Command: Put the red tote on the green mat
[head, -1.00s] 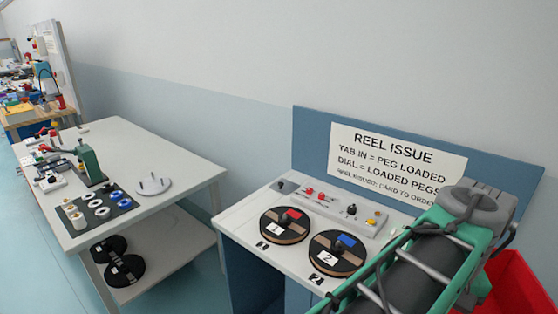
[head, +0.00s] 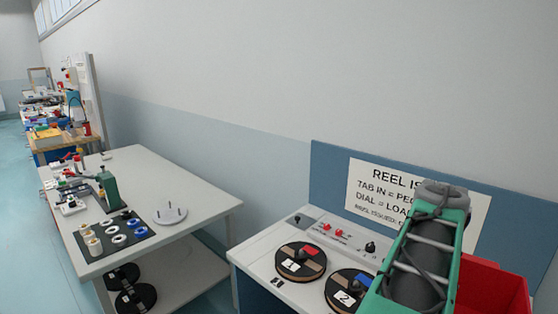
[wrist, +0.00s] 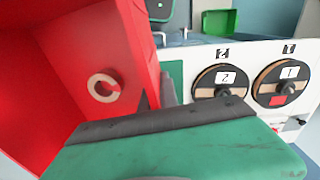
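The red tote (head: 492,292) shows at the right of the head view, partly hidden behind my green and grey arm. In the wrist view the red tote (wrist: 120,40) fills the left side, tilted in the picture, with a pale C-shaped mark on its wall. My gripper (wrist: 160,115) shows there as a green body with a dark grey edge against the tote. It appears shut on the tote, though the contact is mostly hidden. A small green patch (wrist: 175,78) shows on the white bench beside the tote; I cannot tell whether it is the mat.
The reel bench (head: 262,262) carries reel 1 (head: 300,262), reel 2 (head: 345,288) and a control panel. Its blue sign board (head: 330,170) stands behind. A white table (head: 150,165) with tools and spools stands left, with dark reels on its lower shelf. Blue floor is clear at far left.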

